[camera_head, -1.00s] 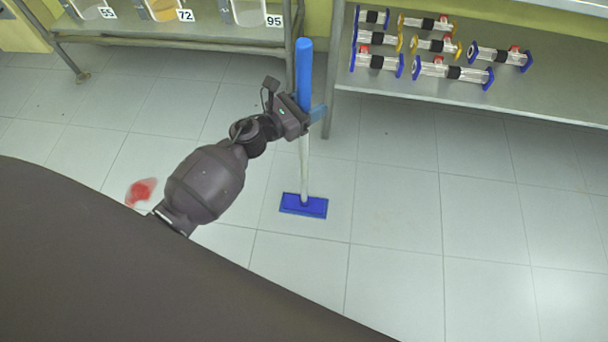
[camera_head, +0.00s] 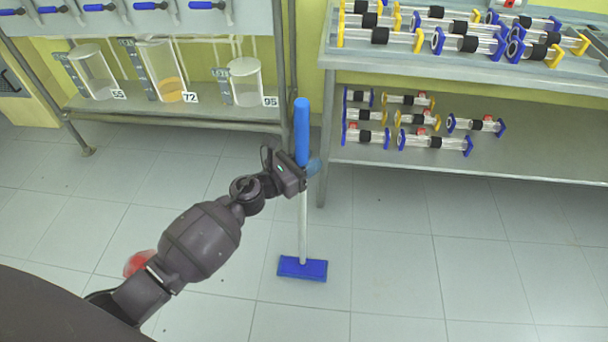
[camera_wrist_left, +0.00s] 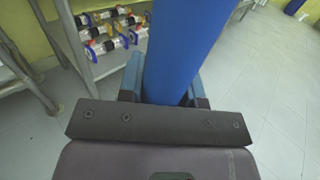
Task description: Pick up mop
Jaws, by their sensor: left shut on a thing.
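The mop stands upright, with a blue grip (camera_head: 302,132), a pale pole (camera_head: 303,225) and a flat blue head (camera_head: 302,268). The head looks to be at floor level; I cannot tell whether it touches the floor. My left gripper (camera_head: 306,170) is shut on the mop near the lower end of the blue grip. In the left wrist view the blue grip (camera_wrist_left: 185,50) rises between the two fingers (camera_wrist_left: 165,88). My right gripper is in neither view.
A metal rack (camera_head: 205,112) with clear containers labelled 55, 72 and 95 stands behind left. A grey shelf unit (camera_head: 560,158) with several glass tubes stands behind right. A red patch (camera_head: 138,262) lies on the floor beside my arm. The tiled floor (camera_head: 395,265) at right is clear.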

